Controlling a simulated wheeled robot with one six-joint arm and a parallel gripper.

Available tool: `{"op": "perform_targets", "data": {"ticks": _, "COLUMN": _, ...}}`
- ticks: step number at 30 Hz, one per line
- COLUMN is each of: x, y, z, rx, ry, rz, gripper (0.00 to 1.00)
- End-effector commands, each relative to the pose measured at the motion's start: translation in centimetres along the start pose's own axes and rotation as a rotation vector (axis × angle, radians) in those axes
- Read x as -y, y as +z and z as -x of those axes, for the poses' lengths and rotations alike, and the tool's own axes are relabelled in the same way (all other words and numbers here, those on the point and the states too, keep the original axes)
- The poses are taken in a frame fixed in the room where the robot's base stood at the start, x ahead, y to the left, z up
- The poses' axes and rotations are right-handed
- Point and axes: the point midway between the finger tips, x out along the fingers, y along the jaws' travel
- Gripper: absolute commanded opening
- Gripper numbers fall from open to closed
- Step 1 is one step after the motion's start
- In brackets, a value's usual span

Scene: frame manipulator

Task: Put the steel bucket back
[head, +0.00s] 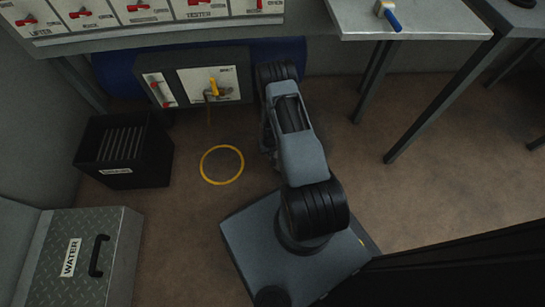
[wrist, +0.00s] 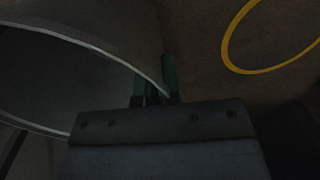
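The steel bucket (wrist: 85,45) shows only in the wrist view, as a large grey curved wall with a lighter rim at the left. It is dark and cut off by the picture edge. My gripper (wrist: 155,85) has its two green fingers close together, one on each side of the bucket's rim, and appears shut on it. The yellow ring (head: 222,147) on the floor is empty, and it also shows at the upper right of the wrist view (wrist: 233,62). In the head view my gripper and the bucket are hidden behind my arm or out of sight.
A black bin (head: 150,157) stands left of the ring. A grey box marked WATER (head: 120,260) is at the lower left. A panel with a yellow-handled valve (head: 190,101) stands behind the ring. Table legs (head: 435,105) are at the right. Brown floor around the ring is clear.

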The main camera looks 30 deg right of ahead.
Motion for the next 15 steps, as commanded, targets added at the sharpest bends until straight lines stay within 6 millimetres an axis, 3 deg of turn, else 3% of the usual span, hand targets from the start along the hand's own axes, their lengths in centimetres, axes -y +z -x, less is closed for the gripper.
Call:
{"op": "perform_targets", "data": {"ticks": 8, "x": -0.8, "y": -0.3, "z": -1.0, "rx": -0.002, "ry": 0.0, "rz": -0.003, "gripper": 0.0}}
{"op": "perform_targets", "data": {"ticks": 15, "x": -1.1, "y": -0.4, "z": -4.2, "rx": -0.002, "ry": 0.0, "rz": -0.001, "gripper": 0.0}}
